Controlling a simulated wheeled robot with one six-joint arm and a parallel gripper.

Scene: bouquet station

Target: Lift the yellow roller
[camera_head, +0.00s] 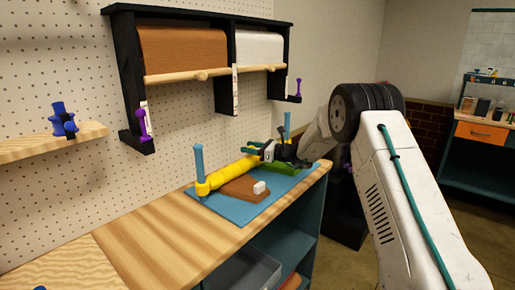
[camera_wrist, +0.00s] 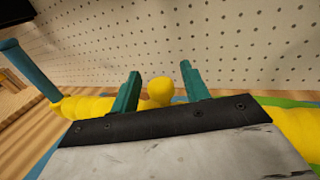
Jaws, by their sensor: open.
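The yellow roller (camera_head: 228,173) lies across the blue mat (camera_head: 222,208) on the wooden counter, next to a blue post at each end. It also shows in the wrist view, on both sides of my gripper (camera_wrist: 160,84). My gripper (camera_head: 254,149) is at the roller's right part in the head view, with its two green fingers apart. In the wrist view a rounded yellow part (camera_wrist: 160,91) shows between the fingers. The palm hides the roller's middle there, so I cannot tell whether the fingers touch it.
A brown block (camera_head: 243,189) with a small white piece (camera_head: 260,187) and a green piece (camera_head: 284,168) lie on the mat. A black rack (camera_head: 122,65) with brown and white rolls hangs on the pegboard above. The counter's left part is clear.

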